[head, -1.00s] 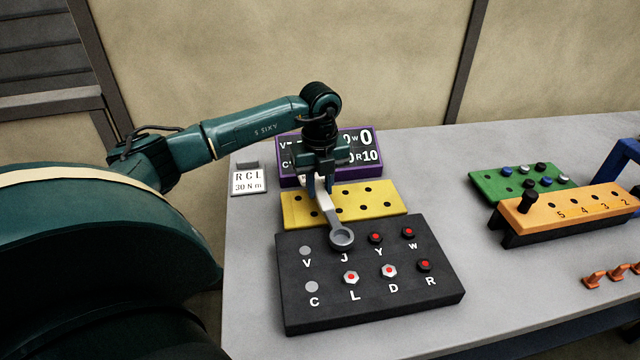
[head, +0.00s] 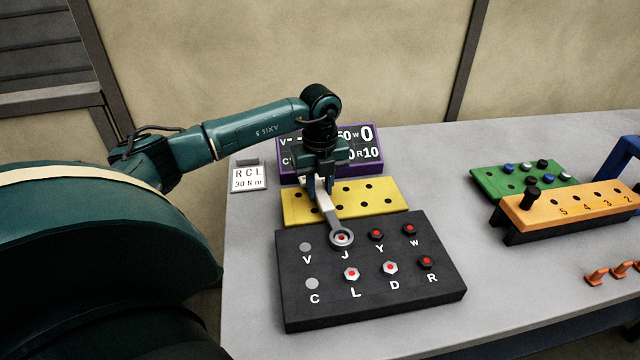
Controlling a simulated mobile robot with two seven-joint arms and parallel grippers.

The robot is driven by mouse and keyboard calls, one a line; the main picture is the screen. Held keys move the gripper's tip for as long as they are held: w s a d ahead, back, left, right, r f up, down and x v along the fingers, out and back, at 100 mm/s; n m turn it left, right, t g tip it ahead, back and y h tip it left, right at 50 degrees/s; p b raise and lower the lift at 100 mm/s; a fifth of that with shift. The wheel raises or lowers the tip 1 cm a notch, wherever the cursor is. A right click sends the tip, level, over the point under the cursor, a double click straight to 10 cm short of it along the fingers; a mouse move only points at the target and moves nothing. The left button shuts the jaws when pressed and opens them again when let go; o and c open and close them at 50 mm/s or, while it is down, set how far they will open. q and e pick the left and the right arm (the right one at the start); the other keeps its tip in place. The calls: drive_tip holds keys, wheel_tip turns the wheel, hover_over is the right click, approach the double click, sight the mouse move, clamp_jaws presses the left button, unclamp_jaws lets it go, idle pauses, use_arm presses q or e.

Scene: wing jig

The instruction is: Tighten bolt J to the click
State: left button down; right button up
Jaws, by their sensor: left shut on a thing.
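My left gripper (head: 321,184) is shut on the handle of a grey ring-ended wrench (head: 331,212). The wrench slopes down toward the black plate (head: 380,306). Its ring is around bolt J (head: 341,238), whose red-marked head shows through the ring above the letter J. I cannot tell how far down the ring sits on the bolt. My right gripper is not in view.
The plate also bears bolts Y (head: 376,234), W (head: 409,230), L (head: 351,274), D (head: 390,268) and R (head: 426,262). V and C show flat grey discs. Behind are a yellow block (head: 375,203), a purple-framed display (head: 364,164) and an RCL card (head: 248,179).

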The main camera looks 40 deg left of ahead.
use_arm(q)
drive_tip(key=shift+r, duration=0.1)
drive_tip(key=shift+w+d, duration=0.15)
drive_tip(key=shift+w, duration=0.05)
drive_tip(key=shift+w+d+m, duration=0.55)
drive_tip(key=shift+w+m, duration=0.2)
drive_tip(key=shift+m, duration=0.25)
drive_tip(key=shift+w+d+m+b, duration=0.3)
drive_tip(key=shift+w+d+m, duration=0.45)
drive_tip(key=shift+m, duration=0.15)
drive_tip(key=shift+d, duration=0.15)
drive_tip(key=shift+w+d+m, duration=0.65)
drive_tip(key=shift+d+m, duration=0.2)
drive_tip(key=shift+m, duration=0.25)
